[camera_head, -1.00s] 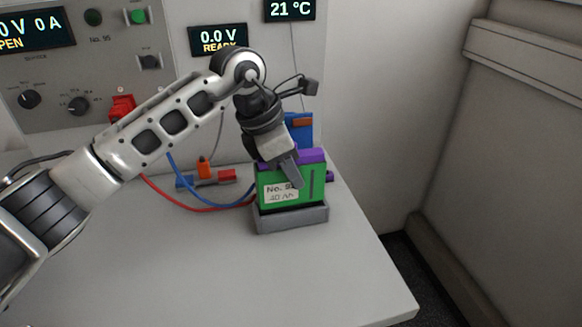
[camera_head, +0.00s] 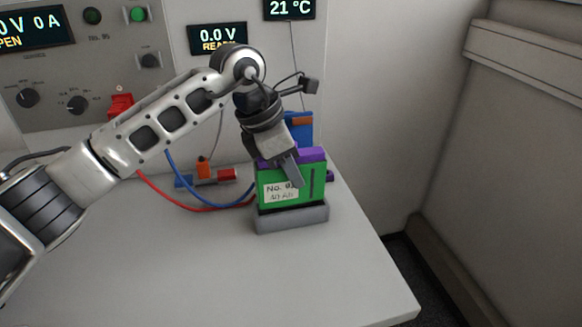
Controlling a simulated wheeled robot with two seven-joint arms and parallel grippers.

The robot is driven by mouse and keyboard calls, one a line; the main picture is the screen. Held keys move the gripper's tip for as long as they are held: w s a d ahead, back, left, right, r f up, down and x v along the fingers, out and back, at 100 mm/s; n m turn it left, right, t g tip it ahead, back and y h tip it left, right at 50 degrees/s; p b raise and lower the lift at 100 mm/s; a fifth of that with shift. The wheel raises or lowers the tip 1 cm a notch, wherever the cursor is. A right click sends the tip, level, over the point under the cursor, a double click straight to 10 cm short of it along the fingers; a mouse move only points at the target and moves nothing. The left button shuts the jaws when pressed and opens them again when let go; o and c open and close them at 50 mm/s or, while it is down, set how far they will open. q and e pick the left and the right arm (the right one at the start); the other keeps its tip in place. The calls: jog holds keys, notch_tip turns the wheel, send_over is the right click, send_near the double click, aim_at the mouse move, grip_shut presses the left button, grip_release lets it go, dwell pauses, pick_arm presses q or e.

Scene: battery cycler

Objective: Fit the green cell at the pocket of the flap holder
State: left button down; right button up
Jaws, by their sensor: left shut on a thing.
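The green cell (camera_head: 304,191) is a boxy block with a white label reading "No. 9…" on its front, partly covered by a finger. It stands upright at the grey tray-like base (camera_head: 291,222) near the right side of the bench; I cannot tell whether its bottom is seated or just above. My left gripper (camera_head: 290,172) comes down from above and is shut on the cell's top. A purple part (camera_head: 312,154) shows along the cell's top; I cannot tell whether it belongs to the cell or the flap holder. My right gripper is not in view.
A blue block (camera_head: 301,128) with an orange-brown top stands behind the cell. The cycler panel (camera_head: 105,100) is at the back. The bench front (camera_head: 200,275) is clear.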

aim_at(291, 187)
pick_arm(q)
jog(key=shift+f+b, duration=1.3)
jog(key=shift+f, duration=0.15)
jog(key=shift+f+b, duration=0.45)
jog(key=shift+f, duration=0.15)
dwell(0.5)
jog(key=c, duration=1.1)
grip_release()
